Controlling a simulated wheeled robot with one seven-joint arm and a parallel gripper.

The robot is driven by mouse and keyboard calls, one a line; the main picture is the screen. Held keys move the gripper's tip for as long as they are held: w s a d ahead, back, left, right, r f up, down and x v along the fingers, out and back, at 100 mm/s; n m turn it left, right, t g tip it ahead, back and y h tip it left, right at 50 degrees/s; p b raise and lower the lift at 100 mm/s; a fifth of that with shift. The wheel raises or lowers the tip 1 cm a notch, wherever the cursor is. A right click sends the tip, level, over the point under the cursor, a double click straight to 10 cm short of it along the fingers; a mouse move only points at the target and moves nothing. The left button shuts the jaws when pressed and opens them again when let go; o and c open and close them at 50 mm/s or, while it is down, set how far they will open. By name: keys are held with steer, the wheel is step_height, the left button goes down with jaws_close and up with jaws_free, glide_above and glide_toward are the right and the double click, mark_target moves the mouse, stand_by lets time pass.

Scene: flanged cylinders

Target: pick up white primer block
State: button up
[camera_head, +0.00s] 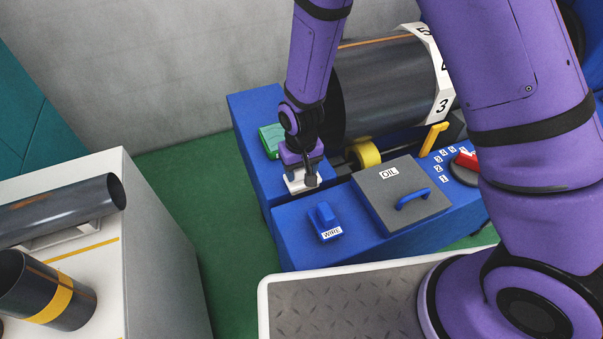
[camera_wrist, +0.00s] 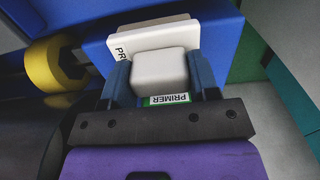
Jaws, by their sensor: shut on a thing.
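The white primer block (camera_wrist: 158,71) is between the two blue fingers of my gripper (camera_wrist: 163,84) in the wrist view. In the head view the white block (camera_head: 298,184) is at the blue bench, below my gripper (camera_head: 303,174). My gripper is shut on the block. I cannot tell whether the block touches the bench top.
The blue bench (camera_head: 300,255) carries a green block (camera_head: 271,137), a blue "WIRE" block (camera_head: 325,220) and a grey "OIL" box (camera_head: 375,200). A yellow roller (camera_head: 364,154) and a big dark cylinder (camera_head: 383,85) stand close by. A white cabinet (camera_head: 160,270) holds pipes at left.

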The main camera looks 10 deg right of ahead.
steer(key=shift+r, duration=0.1)
step_height(320, 180, up, 10)
steer(key=shift+f, duration=0.1)
stand_by(0.4)
steer(key=shift+o, duration=0.9)
stand_by(0.9)
